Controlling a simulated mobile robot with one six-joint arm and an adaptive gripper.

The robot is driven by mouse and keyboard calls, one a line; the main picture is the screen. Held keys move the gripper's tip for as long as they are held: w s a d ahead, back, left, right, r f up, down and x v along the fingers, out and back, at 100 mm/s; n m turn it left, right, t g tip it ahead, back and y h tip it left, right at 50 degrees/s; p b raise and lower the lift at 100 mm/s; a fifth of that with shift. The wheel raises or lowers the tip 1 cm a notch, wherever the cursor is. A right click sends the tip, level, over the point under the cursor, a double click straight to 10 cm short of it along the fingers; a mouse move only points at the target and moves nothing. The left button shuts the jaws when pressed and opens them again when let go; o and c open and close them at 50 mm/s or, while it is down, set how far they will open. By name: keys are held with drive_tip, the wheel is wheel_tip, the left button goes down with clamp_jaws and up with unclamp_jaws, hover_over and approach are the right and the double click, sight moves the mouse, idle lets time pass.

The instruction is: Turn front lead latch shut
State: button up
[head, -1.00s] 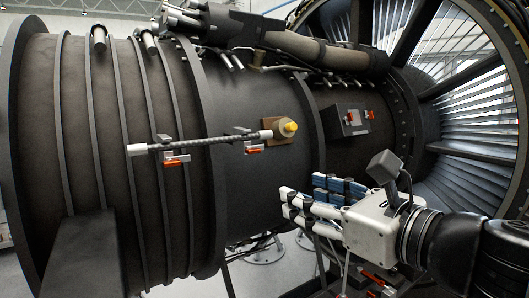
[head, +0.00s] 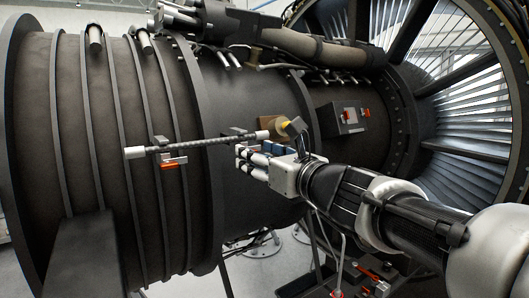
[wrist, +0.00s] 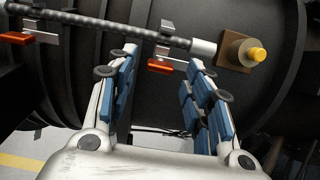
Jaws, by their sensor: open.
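A braided lead (head: 195,144) with white ends runs across the dark engine casing; it also shows in the wrist view (wrist: 110,25). Two latches with red handles sit just below it. The left latch (head: 174,162) shows in both views, also in the wrist view (wrist: 17,37). The right latch (wrist: 161,66), nearer the fan, lies between my open fingers in the wrist view, apparently beyond the tips; its red handle lies roughly level. In the head view my gripper (head: 244,158) hides that latch. My gripper (wrist: 164,56) is open and empty. Contact with the latch cannot be told.
A yellow knob (wrist: 258,55) on a brown block (wrist: 235,52) is just right of the lead's end. A dark box (head: 342,118) with red-tipped parts is further right. The fan (head: 450,110) is at the right.

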drive_tip(key=shift+x, duration=1.1)
drive_tip(key=shift+c, duration=0.4)
clamp_jaws()
